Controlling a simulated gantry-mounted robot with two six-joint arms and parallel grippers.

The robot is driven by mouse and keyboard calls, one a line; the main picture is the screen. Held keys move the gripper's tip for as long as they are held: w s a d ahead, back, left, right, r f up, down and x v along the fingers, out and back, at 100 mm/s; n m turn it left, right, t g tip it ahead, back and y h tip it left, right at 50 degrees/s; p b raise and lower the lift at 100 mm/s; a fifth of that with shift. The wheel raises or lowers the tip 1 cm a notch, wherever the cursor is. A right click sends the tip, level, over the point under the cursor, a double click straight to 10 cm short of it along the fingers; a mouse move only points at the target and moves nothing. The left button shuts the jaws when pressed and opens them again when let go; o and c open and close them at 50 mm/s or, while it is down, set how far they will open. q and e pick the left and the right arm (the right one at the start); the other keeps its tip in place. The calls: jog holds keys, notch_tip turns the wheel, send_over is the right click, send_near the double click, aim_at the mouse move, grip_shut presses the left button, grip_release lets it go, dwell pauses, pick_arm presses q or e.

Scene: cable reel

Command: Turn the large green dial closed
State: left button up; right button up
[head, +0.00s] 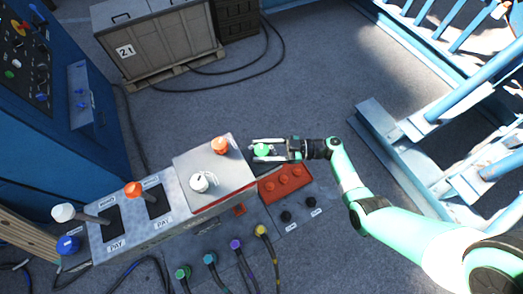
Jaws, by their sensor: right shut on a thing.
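The large green dial (262,149) sits on the panel at the right end of the console, at the middle of the head view. My right gripper (262,149) comes in from the right and is shut on the green dial, with one finger on its upper side and one on its lower side. The dial's base and any marking around it are hidden by the gripper or too small to tell. My left gripper is not in view.
An orange knob (220,145) and a white knob (199,182) stand left of the dial on the raised box. A red block (285,184) with orange buttons lies just below my gripper. Levers stand at left; coloured cable plugs line the front. Blue railings are at right.

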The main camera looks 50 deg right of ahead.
jog(key=n+g+y+b, duration=0.1)
jog(key=g+b, duration=0.1)
jog(key=n+g+y+b, duration=0.1)
jog(key=n+b, duration=0.1)
jog(key=n+g+y+b, duration=0.1)
jog(key=g+y+b, duration=0.1)
jog(key=shift+f+g+b, duration=0.3)
pick_arm(q)
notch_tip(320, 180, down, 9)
jog(key=b, duration=0.1)
pick_arm(e)
jog(key=shift+r+n+g+y, duration=0.2)
jog(key=shift+n+g+y, duration=0.2)
jog(key=shift+n+g, duration=0.3)
jog(key=o, duration=1.4)
jog(key=shift+c, duration=0.2)
